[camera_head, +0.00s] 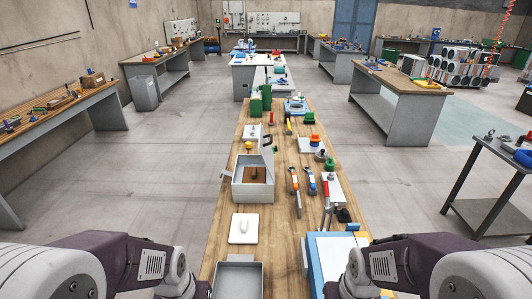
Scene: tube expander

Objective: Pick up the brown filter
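A brown piece (262,174), which looks like the brown filter, lies inside an open grey-white box (252,193) on the long wooden workbench. It is small in the picture and the box walls hide part of it. My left arm comes in at the bottom left and my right arm at the bottom right. Both grippers are outside the picture, so their distance to the box and whether they hold anything do not show.
A white plate (243,229) lies in front of the box, with a grey tray (238,278) nearer me. Pliers, screwdrivers and an orange-handled tool (295,182) lie to the right. A blue-edged white case (335,255) stands at the front right. Green blocks (261,98) stand farther back.

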